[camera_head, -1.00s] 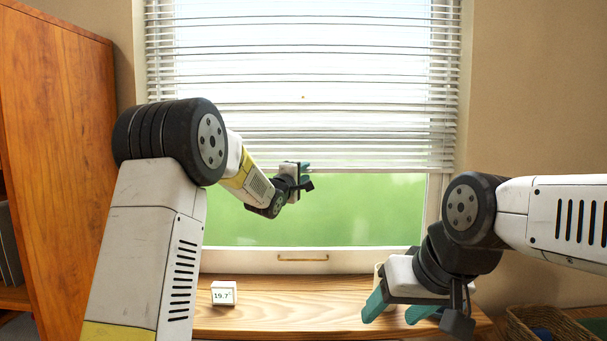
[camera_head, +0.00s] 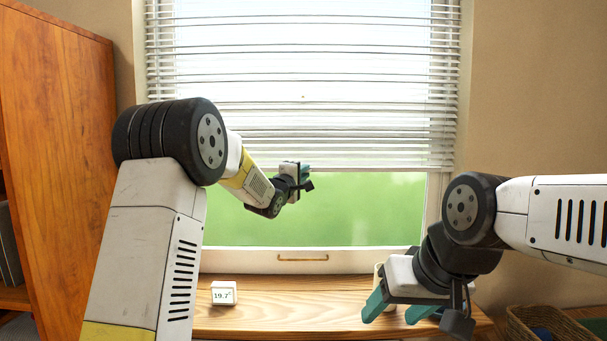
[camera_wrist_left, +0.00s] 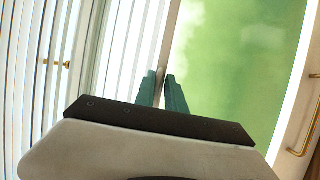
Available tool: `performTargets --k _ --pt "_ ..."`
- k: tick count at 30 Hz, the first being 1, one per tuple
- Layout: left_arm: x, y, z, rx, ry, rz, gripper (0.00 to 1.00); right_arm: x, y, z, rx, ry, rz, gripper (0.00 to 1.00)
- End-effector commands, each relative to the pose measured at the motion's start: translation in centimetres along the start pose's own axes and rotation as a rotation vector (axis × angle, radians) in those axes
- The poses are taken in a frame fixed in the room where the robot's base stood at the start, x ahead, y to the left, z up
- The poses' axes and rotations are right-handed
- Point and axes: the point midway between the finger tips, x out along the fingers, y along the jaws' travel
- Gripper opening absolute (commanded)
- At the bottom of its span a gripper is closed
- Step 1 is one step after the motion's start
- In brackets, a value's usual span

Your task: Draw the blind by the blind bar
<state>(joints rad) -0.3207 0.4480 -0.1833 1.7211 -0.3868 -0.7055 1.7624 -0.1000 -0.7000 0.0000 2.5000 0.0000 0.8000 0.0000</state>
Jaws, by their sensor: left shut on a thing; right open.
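The white slatted blind (camera_head: 300,90) hangs over the upper part of the window, its lower slats bunched close together. The blind bar (camera_head: 380,169) is its bottom edge, partway down the window with green glass showing below. My left gripper (camera_head: 304,171) is at the bar near its middle. In the left wrist view the green fingers of my left gripper (camera_wrist_left: 162,84) are closed on the bar (camera_wrist_left: 170,45). The grip itself is small in the head view. My right gripper (camera_head: 400,306) is open and empty above the sill's right side.
A small white box display (camera_head: 223,293) stands on the wooden sill (camera_head: 290,318). A brass handle (camera_head: 303,259) is on the lower window frame. A basket (camera_head: 540,320) is at lower right, a wooden cabinet (camera_head: 60,150) at left.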

Motion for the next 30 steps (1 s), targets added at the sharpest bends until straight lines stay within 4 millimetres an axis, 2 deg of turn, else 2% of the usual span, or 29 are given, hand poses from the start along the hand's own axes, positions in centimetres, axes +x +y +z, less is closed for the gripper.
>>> performTargets --k 20,30 --pt "0.0 0.0 -0.1 0.003 0.0 0.0 0.0 0.0 0.0 0.0 0.0 0.0 0.0 0.59" --pt "0.5 4.3 -0.3 0.003 0.001 0.003 0.0 0.0 0.0 0.0 0.0 0.0 0.0 0.59"
